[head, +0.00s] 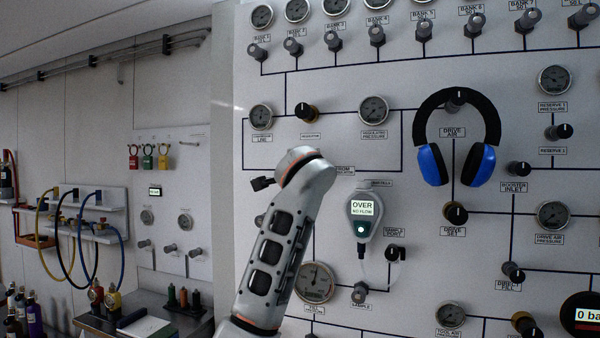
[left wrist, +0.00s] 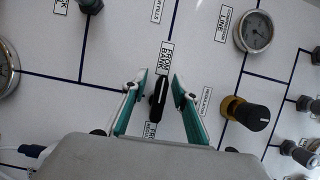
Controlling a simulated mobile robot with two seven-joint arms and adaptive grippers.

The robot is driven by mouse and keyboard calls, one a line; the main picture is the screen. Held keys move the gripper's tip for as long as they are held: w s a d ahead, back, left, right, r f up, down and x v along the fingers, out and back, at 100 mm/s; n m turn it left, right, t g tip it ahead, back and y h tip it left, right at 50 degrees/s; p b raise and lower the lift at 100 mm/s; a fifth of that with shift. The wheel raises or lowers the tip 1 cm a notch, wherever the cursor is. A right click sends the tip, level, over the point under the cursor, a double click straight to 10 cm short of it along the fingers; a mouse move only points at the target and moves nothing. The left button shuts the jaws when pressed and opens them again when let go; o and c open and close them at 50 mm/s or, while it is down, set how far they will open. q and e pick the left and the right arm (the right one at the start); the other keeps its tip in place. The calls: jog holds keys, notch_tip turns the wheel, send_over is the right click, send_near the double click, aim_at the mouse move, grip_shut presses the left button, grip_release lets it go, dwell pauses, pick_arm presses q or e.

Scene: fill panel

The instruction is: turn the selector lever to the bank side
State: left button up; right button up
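The black selector lever (left wrist: 158,100) sits on the white panel in the left wrist view. It lies roughly along the line between a label reading FROM BANK (left wrist: 166,57) above and a partly covered label (left wrist: 150,130) below. Which end is its pointer is unclear. My left gripper (left wrist: 160,100) is open, its teal fingers on either side of the lever with gaps visible. In the head view my left arm covers the lever and the gripper; part of a FROM REGULATOR label (head: 345,170) shows beside it. My right gripper is not in view.
The yellow-based regulator knob (left wrist: 246,112) and the common line gauge (left wrist: 254,31) are right of the lever in the wrist view. Headphones (head: 456,140) hang on the panel, and a handheld meter (head: 362,213) reads OVER. Hoses (head: 83,235) and bottles are at the left.

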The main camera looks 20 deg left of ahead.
pick_arm(q)
jog(key=shift+s+r, duration=0.1)
jog(key=shift+s, duration=0.05)
jog(key=v, duration=1.1)
jog(key=shift+s, duration=0.35)
jog(key=shift+d, duration=0.15)
